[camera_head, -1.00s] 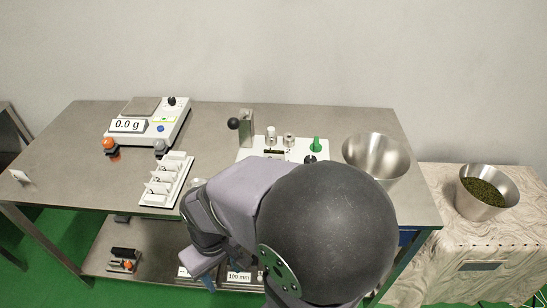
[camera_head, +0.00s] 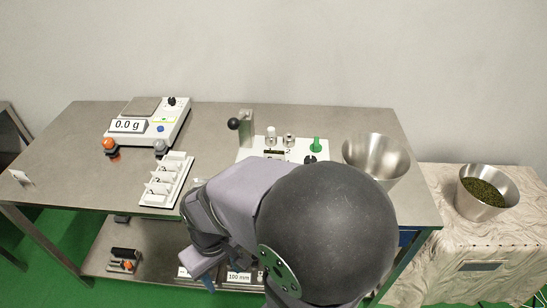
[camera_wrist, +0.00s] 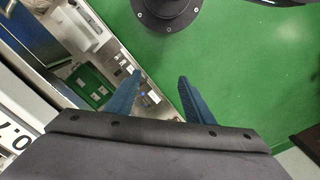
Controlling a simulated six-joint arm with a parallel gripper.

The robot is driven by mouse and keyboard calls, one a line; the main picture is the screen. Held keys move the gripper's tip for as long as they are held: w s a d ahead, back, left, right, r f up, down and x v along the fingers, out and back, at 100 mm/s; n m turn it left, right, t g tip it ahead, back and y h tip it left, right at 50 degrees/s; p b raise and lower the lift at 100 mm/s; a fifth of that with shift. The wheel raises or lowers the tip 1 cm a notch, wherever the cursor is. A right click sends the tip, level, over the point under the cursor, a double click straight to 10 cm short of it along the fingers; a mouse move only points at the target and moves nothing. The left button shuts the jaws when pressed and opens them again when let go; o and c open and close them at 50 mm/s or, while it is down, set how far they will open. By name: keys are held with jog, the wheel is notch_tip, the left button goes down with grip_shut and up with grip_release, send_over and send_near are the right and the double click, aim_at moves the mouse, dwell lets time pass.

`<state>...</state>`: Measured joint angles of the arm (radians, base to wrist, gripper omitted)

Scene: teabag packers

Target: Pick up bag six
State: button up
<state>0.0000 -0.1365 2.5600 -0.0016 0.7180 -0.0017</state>
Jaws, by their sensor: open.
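A white rack (camera_head: 167,181) on the table holds several small upright white bags or tags with dark numbers. The numbers are too small to read, so I cannot tell which is bag six. A small white card-like item (camera_head: 22,178) stands alone at the table's left edge. My gripper (camera_wrist: 160,76) shows in the wrist view with its two blue fingers apart and nothing between them. Beyond the fingers are green floor and part of a metal surface with small items; no bag is clear there. In the head view my arm hides much of the table's front right.
A scale (camera_head: 149,121) reading 0.0 g stands behind the rack. A white station (camera_head: 310,150) with a green knob and a steel bowl (camera_head: 375,156) are to the right. A bowl of dark green leaves (camera_head: 487,192) stands on a cloth-covered table. Bare table lies left of the rack.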

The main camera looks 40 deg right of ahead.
aim_at(274, 157)
jog(key=o, duration=0.6)
jog(key=shift+o, duration=0.2)
